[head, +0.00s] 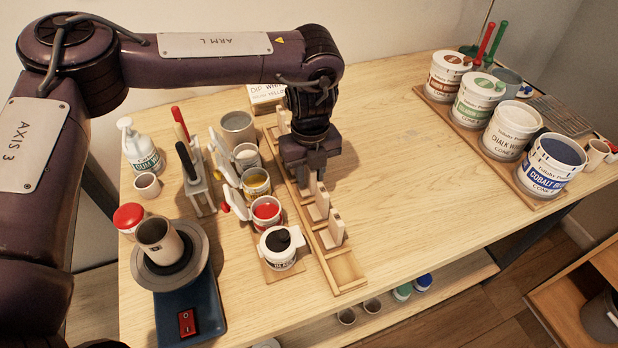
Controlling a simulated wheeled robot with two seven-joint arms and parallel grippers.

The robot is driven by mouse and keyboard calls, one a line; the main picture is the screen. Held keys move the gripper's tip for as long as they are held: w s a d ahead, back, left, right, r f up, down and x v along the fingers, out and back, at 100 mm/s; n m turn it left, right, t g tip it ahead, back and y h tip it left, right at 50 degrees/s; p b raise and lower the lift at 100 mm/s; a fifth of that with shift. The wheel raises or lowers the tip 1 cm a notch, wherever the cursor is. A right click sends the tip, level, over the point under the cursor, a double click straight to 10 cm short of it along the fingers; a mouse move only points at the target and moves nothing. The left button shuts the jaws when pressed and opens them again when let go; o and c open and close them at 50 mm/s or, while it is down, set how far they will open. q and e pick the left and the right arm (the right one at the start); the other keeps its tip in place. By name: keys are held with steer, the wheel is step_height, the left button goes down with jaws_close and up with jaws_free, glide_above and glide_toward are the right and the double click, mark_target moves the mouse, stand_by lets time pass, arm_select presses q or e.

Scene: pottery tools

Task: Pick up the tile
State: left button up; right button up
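A long wooden rack (349,272) runs from back to front in the middle of the table. Several pale upright test tiles stand in it, among them a front tile (335,232) and one just behind it (320,203). Another tile (284,118) shows at the back of the rack. My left gripper (304,182) points down over the middle of the rack, close to the tiles there. Its body and wrist hide the rack behind it. I cannot see whether its fingers are apart or hold a tile. My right gripper is out of view.
Left of the rack stand glaze cups, including a red one (266,212) and a black one (281,245), and a tool holder (197,178). A banding wheel (196,270) bears a cup. Large buckets (549,165) stand at right. Table right of the rack is clear.

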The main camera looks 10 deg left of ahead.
arm_select(q)
jaws_close()
steer(key=shift+r, duration=0.1)
